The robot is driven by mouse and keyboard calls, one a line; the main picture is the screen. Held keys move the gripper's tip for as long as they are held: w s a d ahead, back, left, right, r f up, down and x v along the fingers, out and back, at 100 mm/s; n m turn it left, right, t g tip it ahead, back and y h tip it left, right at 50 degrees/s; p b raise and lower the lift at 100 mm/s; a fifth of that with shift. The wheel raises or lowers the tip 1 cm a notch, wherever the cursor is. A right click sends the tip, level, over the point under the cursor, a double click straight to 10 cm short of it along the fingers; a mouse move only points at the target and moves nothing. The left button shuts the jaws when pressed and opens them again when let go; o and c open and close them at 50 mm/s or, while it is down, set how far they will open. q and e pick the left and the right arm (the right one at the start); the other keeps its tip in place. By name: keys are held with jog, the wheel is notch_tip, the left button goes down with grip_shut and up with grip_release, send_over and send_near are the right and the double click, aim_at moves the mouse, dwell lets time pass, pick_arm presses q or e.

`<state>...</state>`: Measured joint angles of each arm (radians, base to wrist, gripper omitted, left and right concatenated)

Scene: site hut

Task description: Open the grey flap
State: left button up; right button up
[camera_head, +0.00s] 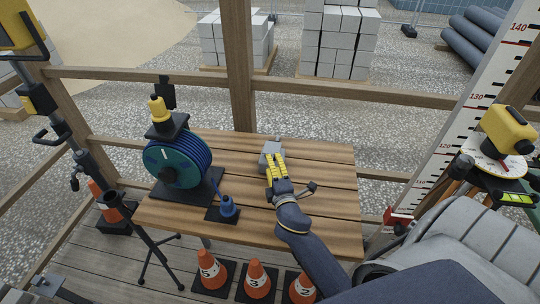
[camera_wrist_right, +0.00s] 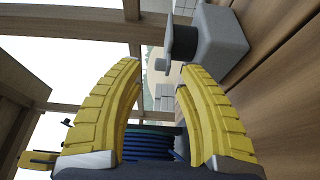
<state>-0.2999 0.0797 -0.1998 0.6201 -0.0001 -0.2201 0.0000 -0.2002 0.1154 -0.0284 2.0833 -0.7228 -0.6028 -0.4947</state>
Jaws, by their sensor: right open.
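A small grey block-like fixture (camera_head: 269,147) stands on the wooden table near its far edge. I cannot tell which part is the flap. My right gripper (camera_head: 275,160) has yellow fingers and reaches over the table to the near side of the fixture. Contact cannot be told. My left gripper is out of view.
A teal and blue reel (camera_head: 176,160) on a dark base stands on the table (camera_head: 325,172), left of my gripper. A small blue object (camera_head: 227,206) stands in front of it. Orange cones (camera_head: 257,280) stand below the near edge. The table's right part is clear.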

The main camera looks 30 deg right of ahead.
aim_at(272, 149)
jog(key=shift+x, duration=2.3)
jog(key=shift+o, duration=0.3)
grip_shut()
